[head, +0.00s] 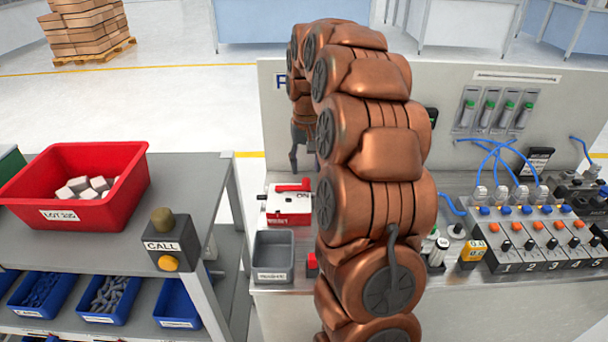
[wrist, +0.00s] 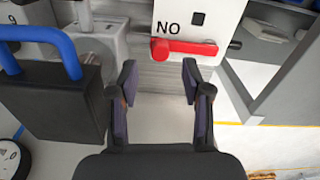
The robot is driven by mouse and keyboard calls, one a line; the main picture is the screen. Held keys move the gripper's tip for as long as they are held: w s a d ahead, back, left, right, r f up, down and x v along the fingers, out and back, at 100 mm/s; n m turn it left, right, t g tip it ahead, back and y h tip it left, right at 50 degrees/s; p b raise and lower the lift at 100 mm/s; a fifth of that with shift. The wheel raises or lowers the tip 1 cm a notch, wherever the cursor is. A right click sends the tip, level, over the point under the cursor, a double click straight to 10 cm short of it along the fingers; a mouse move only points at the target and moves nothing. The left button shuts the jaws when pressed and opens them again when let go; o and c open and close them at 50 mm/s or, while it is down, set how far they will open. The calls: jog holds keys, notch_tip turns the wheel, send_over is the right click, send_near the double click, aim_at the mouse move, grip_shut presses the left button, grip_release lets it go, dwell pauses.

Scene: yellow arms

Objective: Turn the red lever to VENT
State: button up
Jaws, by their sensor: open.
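The red lever (head: 292,186) sits on top of a small white box with a red front (head: 290,215) in the head view. In the wrist view the lever (wrist: 185,49) lies crosswise, its thick end to the left, beside letters that read "NO" in that picture. I cannot make out a VENT mark. My gripper (head: 303,152) points down above and behind the box in the head view, partly hidden by my arm. In the wrist view my gripper (wrist: 158,76) is open and empty. Its fingertips are close to the lever but appear apart from it.
A grey bin (head: 274,252) stands in front of the lever box. A black block with a blue handle (wrist: 60,100) is left in the wrist view. A red crate (head: 100,205) and call box (head: 172,240) stand on the left table. Valves and hoses fill the bench's right side.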

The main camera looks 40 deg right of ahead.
aim_at(306, 179)
jog(key=shift+f+p, duration=0.45)
jog(key=shift+f, duration=1.9)
grip_shut()
